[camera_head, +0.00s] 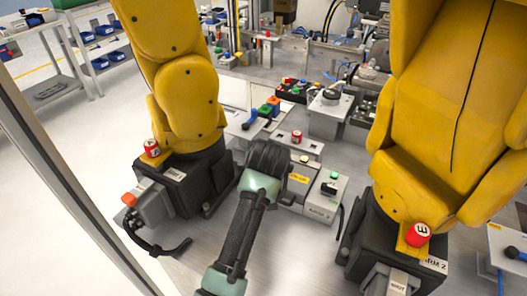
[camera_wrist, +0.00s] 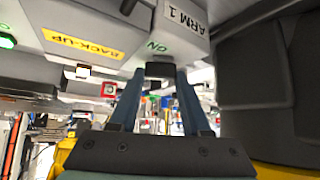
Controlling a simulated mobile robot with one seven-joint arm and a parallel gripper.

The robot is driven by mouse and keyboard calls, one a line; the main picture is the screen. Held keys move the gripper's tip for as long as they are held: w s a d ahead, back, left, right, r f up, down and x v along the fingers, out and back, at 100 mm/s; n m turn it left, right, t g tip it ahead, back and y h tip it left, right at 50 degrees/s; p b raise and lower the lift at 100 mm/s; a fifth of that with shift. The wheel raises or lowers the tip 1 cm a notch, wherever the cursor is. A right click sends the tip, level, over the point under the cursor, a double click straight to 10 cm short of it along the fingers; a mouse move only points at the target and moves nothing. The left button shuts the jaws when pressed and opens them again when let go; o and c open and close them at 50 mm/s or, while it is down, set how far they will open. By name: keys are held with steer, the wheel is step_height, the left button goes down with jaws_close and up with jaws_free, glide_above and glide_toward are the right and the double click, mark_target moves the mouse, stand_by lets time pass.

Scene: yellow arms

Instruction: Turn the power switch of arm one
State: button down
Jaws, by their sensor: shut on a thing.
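The grey ARM 1 box (camera_wrist: 180,35) fills the top of the wrist view, with green ON lettering on its face. A black switch knob (camera_wrist: 159,70) sits just below that lettering, between my fingertips. My gripper (camera_wrist: 160,78) is shut on this knob; its two blue-grey fingers lie on either side of it. How far the knob is turned cannot be told. In the head view my gripper (camera_head: 283,172) is low in the middle, right of the left yellow arm (camera_head: 188,95), and my own wrist hides the knob there.
A box with a yellow BACK-UP label (camera_wrist: 82,40) and a green light (camera_wrist: 7,41) adjoins on the left in the wrist view. A second yellow arm (camera_head: 440,110), on a base marked ARM 2, stands close on the right. Button boxes (camera_head: 293,90) stand behind.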

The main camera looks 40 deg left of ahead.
steer(key=n, duration=0.1)
steer(key=n+g+y, duration=0.1)
steer(key=shift+w+d+f+n+g, duration=0.1)
steer(key=shift+w+d+n+g, duration=0.1)
steer(key=shift+w+n+g, duration=0.15)
steer(key=n+g+y+b, duration=0.1)
steer(key=n+g, duration=0.1)
steer(key=n, duration=0.1)
steer(key=shift+f+b, duration=0.15)
steer(key=shift+b, duration=0.2)
steer(key=n+g+b, duration=0.2)
steer(key=b, duration=0.1)
steer(key=shift+w+y, duration=0.15)
steer(key=shift+y, duration=0.25)
steer(key=n+g+b, duration=0.1)
steer(key=n+b, duration=0.1)
steer(key=shift+n+g+b, duration=0.25)
steer(key=shift+b, duration=0.15)
steer(key=shift+a+r+n, duration=0.1)
steer(key=shift+r+n, duration=0.1)
steer(key=shift+n, duration=0.1)
steer(key=c, duration=0.6)
jaws_free()
steer(key=shift+c, duration=0.2)
